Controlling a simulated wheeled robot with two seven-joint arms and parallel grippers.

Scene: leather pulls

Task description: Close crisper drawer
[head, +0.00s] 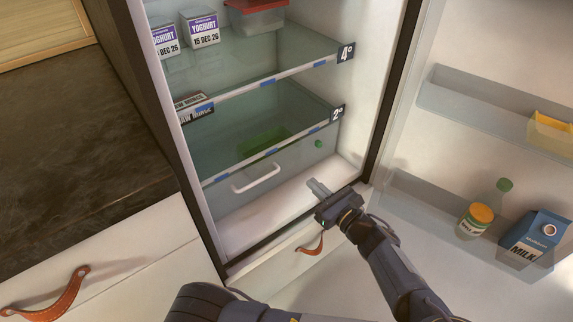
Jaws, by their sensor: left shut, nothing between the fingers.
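The crisper drawer (285,168) is a clear, greyish box at the bottom of the fridge with a white bar handle (257,179). Its front lies close under the front edge of the lowest glass shelf; I cannot tell whether a small gap is left. A green dot (318,144) is at its right end. Something green (264,139) shows dimly through the glass. My left gripper (315,187) is shut and empty, in front of the drawer's right part and over the white fridge floor, apart from the handle. My right gripper is not in view.
Yoghurt pots (200,27) and a red-lidded box (256,17) stand on the upper shelf. A dark countertop (75,140) is left.

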